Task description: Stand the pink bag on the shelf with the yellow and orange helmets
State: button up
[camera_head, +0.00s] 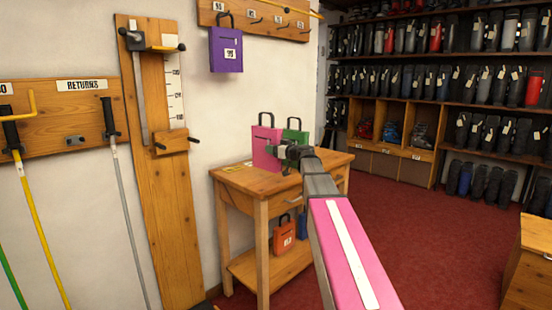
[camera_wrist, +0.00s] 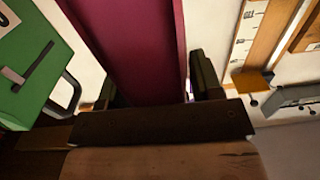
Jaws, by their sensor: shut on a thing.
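The pink bag (camera_head: 266,147) is upright at the top of the small wooden table, its dark handle loop uppermost. I cannot tell whether its base touches the tabletop. My gripper (camera_head: 282,151) reaches it from the right and is shut on it. In the wrist view the bag (camera_wrist: 135,45) shows as a dark pink slab between the two fingers. No yellow or orange helmets, and no shelf holding them, can be made out.
A green bag (camera_head: 296,134) stands close beside the pink one on the table (camera_head: 240,178). Orange (camera_head: 284,234) and blue bags are on its lower level. A purple bag (camera_head: 226,49) hangs on the wall. Boot racks (camera_head: 450,103) line the back; red carpet (camera_head: 430,240) is clear.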

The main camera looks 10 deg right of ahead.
jog(key=shift+w+d+f, duration=0.1)
jog(key=shift+d+f, duration=0.1)
jog(key=shift+f, duration=0.8)
jog(key=shift+w+d+f, duration=0.1)
jog(key=shift+d+f, duration=0.05)
jog(key=shift+f, duration=1)
jog(key=o, duration=1.3)
jog(key=shift+f, duration=0.1)
